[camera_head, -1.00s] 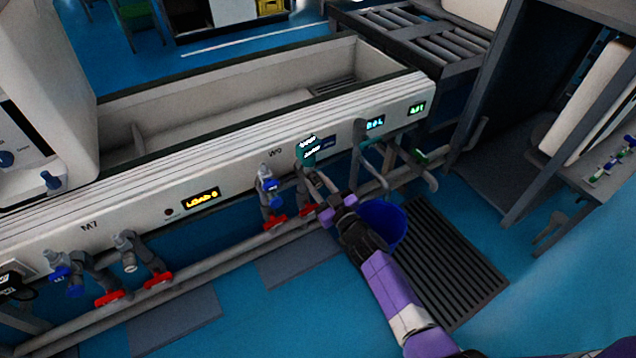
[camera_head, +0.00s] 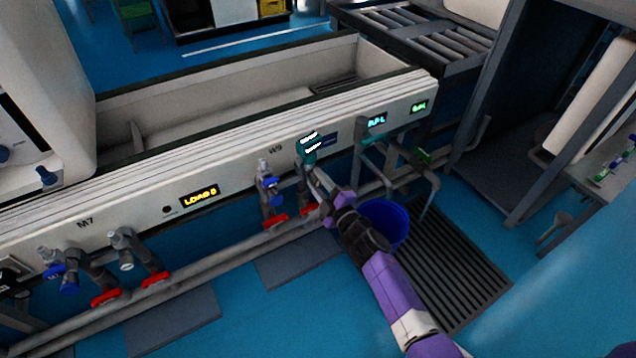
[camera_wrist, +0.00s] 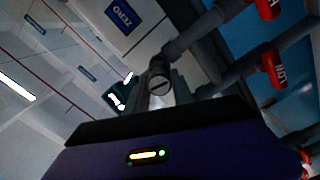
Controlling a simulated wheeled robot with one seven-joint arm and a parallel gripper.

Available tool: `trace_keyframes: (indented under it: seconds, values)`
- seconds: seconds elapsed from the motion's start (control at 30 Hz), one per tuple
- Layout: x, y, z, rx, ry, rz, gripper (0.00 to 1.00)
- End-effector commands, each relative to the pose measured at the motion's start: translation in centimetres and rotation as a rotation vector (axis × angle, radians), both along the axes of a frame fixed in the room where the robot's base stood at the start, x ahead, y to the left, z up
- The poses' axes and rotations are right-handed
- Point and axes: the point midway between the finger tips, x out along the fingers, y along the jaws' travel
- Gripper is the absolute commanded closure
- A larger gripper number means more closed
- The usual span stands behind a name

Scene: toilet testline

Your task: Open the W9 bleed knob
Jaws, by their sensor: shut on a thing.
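The W9 label (camera_head: 275,149) is on the white panel of the long bench. Below and right of it, a teal gauge (camera_head: 307,150) with a lit readout sits on a grey pipe fitting. My gripper (camera_head: 316,178) is at this fitting, just under the gauge. In the wrist view a small round grey knob with a slot across its face, the bleed knob (camera_wrist: 159,85), sits between the fingers of my gripper (camera_wrist: 160,94), which are shut on it. The gauge is partly hidden behind the left finger there (camera_wrist: 118,97). How far the knob is turned cannot be told.
A blue-capped valve (camera_head: 268,186) is close left of my gripper, with red handles (camera_head: 275,221) below. A blue bucket (camera_head: 388,215) stands behind my arm, near a dark floor grate (camera_head: 465,275). Grey pipes (camera_head: 430,180) stick out at the right.

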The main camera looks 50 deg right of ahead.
Motion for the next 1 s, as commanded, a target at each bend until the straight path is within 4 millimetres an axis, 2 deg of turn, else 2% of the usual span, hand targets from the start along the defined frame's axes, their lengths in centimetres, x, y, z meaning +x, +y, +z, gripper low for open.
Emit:
trace_keyframes:
  seconds: [0.4,0.97,1.0]
  values:
    - [-0.07,0.01,-0.26,-0.188,0.057,-0.001,1.00]
    - [-0.08,0.01,-0.26,-0.215,0.066,-0.001,1.00]
    - [-0.08,0.01,-0.26,-0.215,0.066,-0.001,0.67]
